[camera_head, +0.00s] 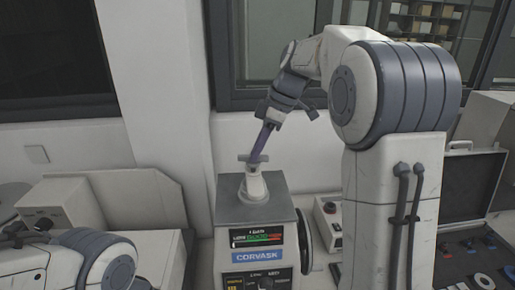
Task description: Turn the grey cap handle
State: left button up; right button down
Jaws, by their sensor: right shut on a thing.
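The mounting press is a grey box-shaped machine (256,225) with a lit display and a blue CORVASK label, standing at the lower middle. A white cap (254,188) stands on its top plate, with the short grey cap handle (242,158) as a crossbar on it. My right gripper (260,154) comes down from above, slightly tilted, and is shut on the grey cap handle. The slim fingers cover part of the handle, so the exact grip is hidden. Part of my left arm (90,262) shows at the lower left; its gripper is out of view.
An open dark case (470,245) with several round parts lies at the far right. A beige machine (60,200) stands at left. A wall and window are close behind.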

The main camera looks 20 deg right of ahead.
jog(key=shift+n, duration=0.5)
jog(key=c, duration=0.9)
grip_release()
jog(key=shift+d+r, duration=0.2)
jog(key=shift+r, duration=0.2)
jog(key=v, duration=0.9)
jog(key=shift+d+r, duration=0.1)
jog(key=shift+r, duration=0.15)
